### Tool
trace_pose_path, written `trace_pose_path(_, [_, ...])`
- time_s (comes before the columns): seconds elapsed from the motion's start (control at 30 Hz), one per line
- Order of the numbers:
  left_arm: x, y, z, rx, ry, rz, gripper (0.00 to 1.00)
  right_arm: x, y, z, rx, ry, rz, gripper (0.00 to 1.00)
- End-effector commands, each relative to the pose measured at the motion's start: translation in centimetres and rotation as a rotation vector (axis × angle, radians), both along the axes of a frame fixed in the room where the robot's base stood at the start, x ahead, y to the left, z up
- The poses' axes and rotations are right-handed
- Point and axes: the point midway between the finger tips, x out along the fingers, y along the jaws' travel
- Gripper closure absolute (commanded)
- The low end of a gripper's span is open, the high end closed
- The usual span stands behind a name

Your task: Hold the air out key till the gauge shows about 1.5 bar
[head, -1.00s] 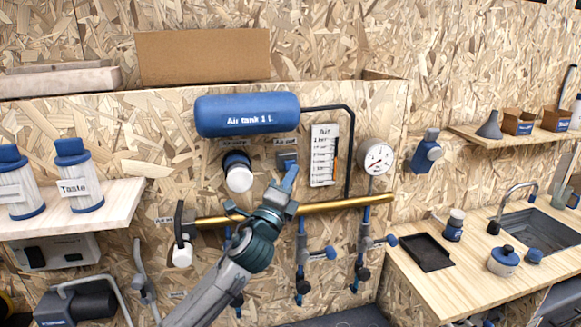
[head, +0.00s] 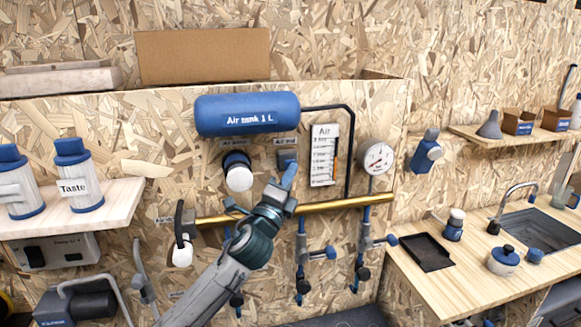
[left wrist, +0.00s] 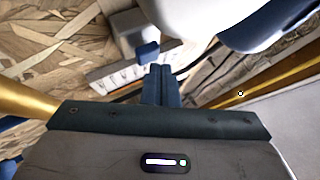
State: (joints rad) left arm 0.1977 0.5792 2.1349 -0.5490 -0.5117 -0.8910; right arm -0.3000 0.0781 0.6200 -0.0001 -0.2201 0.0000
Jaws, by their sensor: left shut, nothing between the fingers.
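The air out key is a small blue key on a grey box (head: 286,157) under the blue air tank (head: 248,115). In the left wrist view the key (left wrist: 147,51) shows just beyond my fingertips. My left gripper (head: 290,172) is shut and empty, its fingertips close to the key. I cannot tell whether they touch it. The round white gauge (head: 377,157) is on the wall to the right. Its needle looks to point up and to the right, but its numbers are too small to read. My right gripper is not in view.
A white-capped round knob (head: 238,175) sits left of the key. A white Air chart (head: 324,155) hangs between key and gauge. A brass pipe (head: 335,206) with valves below runs under them. A shelf (head: 120,207) with canisters is at left.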

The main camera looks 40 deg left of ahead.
Motion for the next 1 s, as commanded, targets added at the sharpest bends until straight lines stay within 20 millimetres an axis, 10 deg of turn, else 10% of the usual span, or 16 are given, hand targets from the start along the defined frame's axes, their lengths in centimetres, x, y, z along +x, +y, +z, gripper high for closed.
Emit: trace_pose_path(1.0, [0.54, 0.62, -0.04, 0.000, 0.000, 0.000, 1.00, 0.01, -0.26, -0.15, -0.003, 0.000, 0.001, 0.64])
